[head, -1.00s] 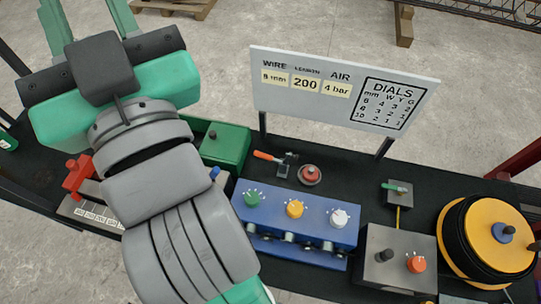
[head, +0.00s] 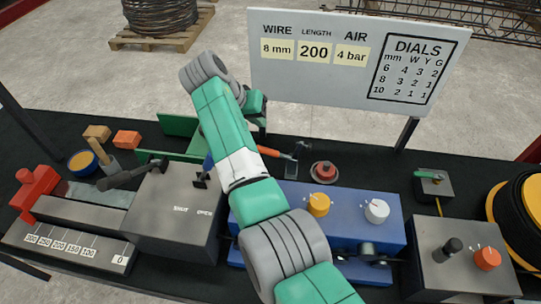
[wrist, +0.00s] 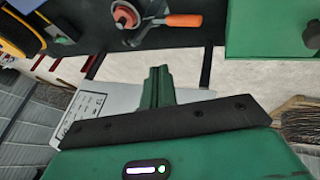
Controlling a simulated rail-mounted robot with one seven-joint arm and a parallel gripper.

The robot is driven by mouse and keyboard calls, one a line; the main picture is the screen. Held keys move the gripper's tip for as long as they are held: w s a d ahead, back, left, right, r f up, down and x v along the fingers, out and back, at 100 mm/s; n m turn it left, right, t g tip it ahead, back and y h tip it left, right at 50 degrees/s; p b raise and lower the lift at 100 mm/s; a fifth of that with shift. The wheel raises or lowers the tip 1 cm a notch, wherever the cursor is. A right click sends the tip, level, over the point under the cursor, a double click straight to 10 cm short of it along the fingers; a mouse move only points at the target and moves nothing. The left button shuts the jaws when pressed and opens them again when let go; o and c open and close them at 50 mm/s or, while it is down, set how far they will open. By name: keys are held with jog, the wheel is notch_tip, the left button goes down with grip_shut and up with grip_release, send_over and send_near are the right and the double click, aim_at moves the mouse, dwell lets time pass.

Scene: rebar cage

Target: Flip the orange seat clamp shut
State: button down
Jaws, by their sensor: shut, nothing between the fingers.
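The orange-handled clamp (head: 298,151) sits on the dark bench behind the blue dial box in the head view. Its orange handle (head: 268,152) points left, partly beside my arm. In the wrist view, the handle (wrist: 184,20) points right from the clamp's grey metal part (wrist: 145,18). I cannot tell how far the clamp is open. My gripper (wrist: 157,78) is shut and empty, its green fingers together and apart from the handle in the picture. In the head view, my arm mostly hides the gripper.
A red-topped round piece (head: 324,170) is right of the clamp. The blue box (head: 375,236) with dials stands in front. A green block (head: 178,125) is on the left, a white sign (head: 350,60) behind. A grey box (head: 178,210) stands front left.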

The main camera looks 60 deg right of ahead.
jog(key=shift+s+f, duration=0.25)
jog(key=s+d+f+b, duration=0.1)
jog(key=s+d+f, duration=0.5)
jog(key=f, duration=0.3)
jog(key=shift+d+f, duration=0.25)
jog(key=shift+r, duration=0.1)
dwell(0.3)
